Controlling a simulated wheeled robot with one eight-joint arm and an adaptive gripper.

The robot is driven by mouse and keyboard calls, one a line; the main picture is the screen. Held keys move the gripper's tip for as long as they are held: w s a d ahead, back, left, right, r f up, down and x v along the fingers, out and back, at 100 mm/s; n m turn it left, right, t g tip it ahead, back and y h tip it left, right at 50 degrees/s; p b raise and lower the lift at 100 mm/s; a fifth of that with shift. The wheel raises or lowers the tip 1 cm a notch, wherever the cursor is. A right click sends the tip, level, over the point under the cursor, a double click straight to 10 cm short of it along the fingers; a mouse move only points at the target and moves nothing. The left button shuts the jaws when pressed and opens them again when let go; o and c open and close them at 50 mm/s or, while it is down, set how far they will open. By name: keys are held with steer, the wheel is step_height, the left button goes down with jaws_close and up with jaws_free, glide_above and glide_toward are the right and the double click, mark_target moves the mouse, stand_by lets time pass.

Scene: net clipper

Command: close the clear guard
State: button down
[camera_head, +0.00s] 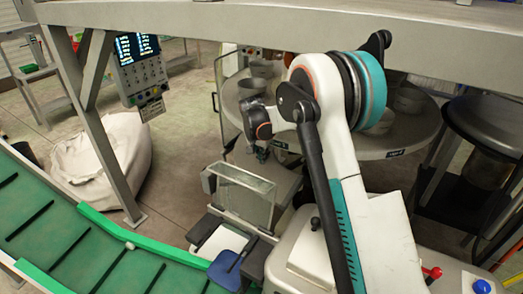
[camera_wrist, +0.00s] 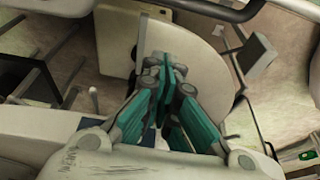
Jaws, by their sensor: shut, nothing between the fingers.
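A clear-walled, box-like guard (camera_head: 243,196) stands upright on the machine in the lower middle of the head view. Its see-through front shows pale grey, with a small grey block at its upper left. I cannot tell from this view how its hinge sits. My gripper (camera_head: 262,155) is above and slightly right of the guard, apart from it, partly hidden by my arm. In the wrist view my gripper (camera_wrist: 163,68) has its teal fingers together, with nothing between them. I cannot make out the guard for sure in the wrist view.
A green conveyor (camera_head: 70,245) runs along the lower left. A blue paddle-shaped piece (camera_head: 232,268) lies below the guard. A round table (camera_head: 405,135) stands behind my arm. A control panel (camera_head: 141,66) hangs at the upper left. A thin upright frame (camera_head: 218,105) stands left of my gripper.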

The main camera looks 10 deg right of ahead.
steer(key=s+a+f, duration=0.2)
steer(key=f, duration=0.1)
stand_by(0.4)
steer(key=shift+a, duration=0.15)
